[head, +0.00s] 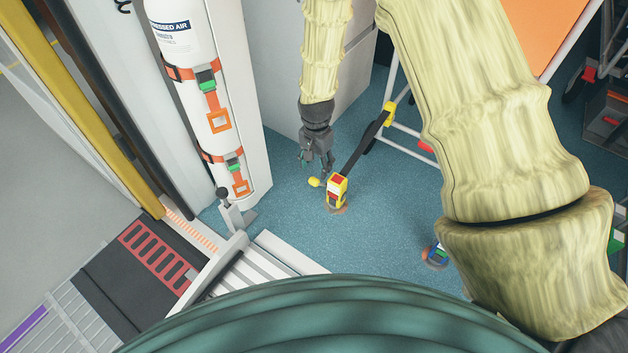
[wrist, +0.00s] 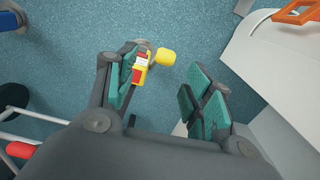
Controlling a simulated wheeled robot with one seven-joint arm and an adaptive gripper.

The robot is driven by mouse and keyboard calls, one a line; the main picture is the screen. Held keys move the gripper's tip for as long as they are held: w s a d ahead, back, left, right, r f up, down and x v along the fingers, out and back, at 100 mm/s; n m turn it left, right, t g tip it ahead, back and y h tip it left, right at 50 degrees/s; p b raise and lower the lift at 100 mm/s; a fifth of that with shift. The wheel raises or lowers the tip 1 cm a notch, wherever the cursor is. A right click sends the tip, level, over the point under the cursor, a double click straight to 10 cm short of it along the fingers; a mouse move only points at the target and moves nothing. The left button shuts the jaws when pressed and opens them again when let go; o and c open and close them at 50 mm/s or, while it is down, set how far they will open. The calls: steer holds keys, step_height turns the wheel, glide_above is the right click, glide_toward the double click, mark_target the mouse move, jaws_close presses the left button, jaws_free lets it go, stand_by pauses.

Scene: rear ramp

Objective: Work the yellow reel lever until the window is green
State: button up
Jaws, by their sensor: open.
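The yellow reel (head: 337,190) stands on the blue floor, with red patches on its body; it also shows in the wrist view (wrist: 141,70), partly behind a finger. I cannot tell for sure which patch is the window, but no green shows on the reel. The yellow lever knob (head: 314,182) sticks out to the reel's left; in the wrist view the knob (wrist: 166,56) lies between the finger lines. My gripper (head: 317,158) is open and empty, above and just behind the knob, seemingly apart from it. Its teal-padded fingers (wrist: 162,84) are spread.
A dark strap (head: 364,143) runs from the reel up to a yellow hook (head: 388,112) on a white tube frame (head: 400,139). A strapped white air cylinder (head: 205,105) stands left. Another floor reel (head: 435,253) sits right. Open floor lies in front of the yellow reel.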

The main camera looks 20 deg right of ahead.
mark_target(314, 179)
steer(key=f+b, duration=0.2)
steer(key=f, duration=0.1)
steer(key=f+b, duration=0.1)
steer(key=f, duration=0.2)
steer(key=w+f+b, duration=0.1)
steer(key=f+b, duration=0.1)
steer(key=f, duration=0.1)
steer(key=shift+a+f+b, duration=0.1)
steer(key=shift+f+b, duration=0.25)
jaws_close()
